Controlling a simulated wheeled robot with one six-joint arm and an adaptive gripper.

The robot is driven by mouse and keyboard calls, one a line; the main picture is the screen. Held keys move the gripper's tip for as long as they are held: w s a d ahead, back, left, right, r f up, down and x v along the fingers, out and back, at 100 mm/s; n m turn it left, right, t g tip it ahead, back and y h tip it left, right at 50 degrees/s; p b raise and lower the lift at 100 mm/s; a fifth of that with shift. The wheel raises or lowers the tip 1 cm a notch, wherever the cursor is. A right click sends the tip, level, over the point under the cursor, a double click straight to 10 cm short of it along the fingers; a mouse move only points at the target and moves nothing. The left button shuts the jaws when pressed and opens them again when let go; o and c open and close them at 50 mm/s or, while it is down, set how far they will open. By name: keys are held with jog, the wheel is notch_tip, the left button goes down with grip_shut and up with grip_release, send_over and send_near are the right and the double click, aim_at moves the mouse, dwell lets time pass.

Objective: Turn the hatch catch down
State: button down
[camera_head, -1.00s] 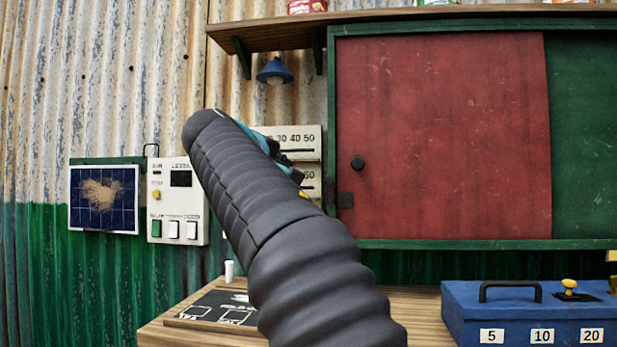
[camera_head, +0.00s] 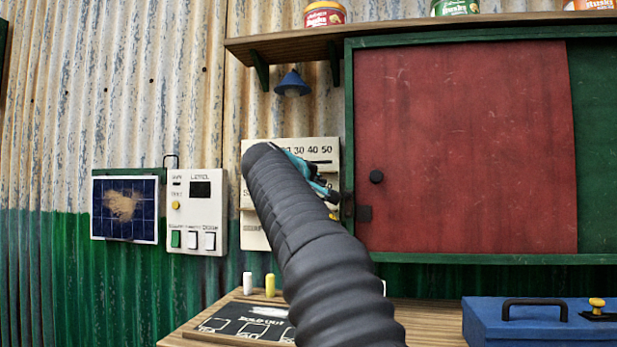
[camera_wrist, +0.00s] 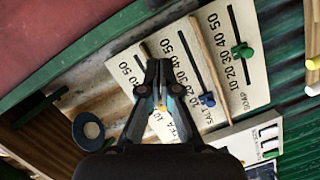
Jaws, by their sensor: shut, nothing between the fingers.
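The red hatch panel (camera_head: 465,150) sits in a green frame on the wall in the head view, with a round black knob (camera_head: 376,176) near its left edge. A small dark catch (camera_head: 364,213) is at the panel's lower left, beside the frame; its turn is too small to tell. My gripper (camera_head: 330,193) is just left of the frame and catch, partly hidden by my dark arm sleeve. In the wrist view my gripper (camera_wrist: 160,103) is shut and empty in front of the scale board (camera_wrist: 200,75). The red panel (camera_wrist: 50,40) shows at its upper left.
A blue lamp (camera_head: 291,83) hangs under the shelf (camera_head: 290,43), above my gripper. A switch box (camera_head: 197,212) and solar panel (camera_head: 125,208) are at left. A blue cash box (camera_head: 540,322) and a chalkboard (camera_head: 215,322) are on the counter below.

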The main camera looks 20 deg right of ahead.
aim_at(348, 204)
jog(key=shift+s+d+f+b, duration=0.2)
jog(key=shift+d+f, duration=0.1)
jog(key=shift+d, duration=0.35)
jog(key=shift+s+d+f+b, duration=0.1)
jog(key=shift+s+d+f, duration=0.2)
jog(key=shift+d, duration=0.35)
jog(key=shift+s+d+f+b, duration=0.15)
jog(key=shift+d+f, duration=0.2)
jog(key=shift+d, duration=0.3)
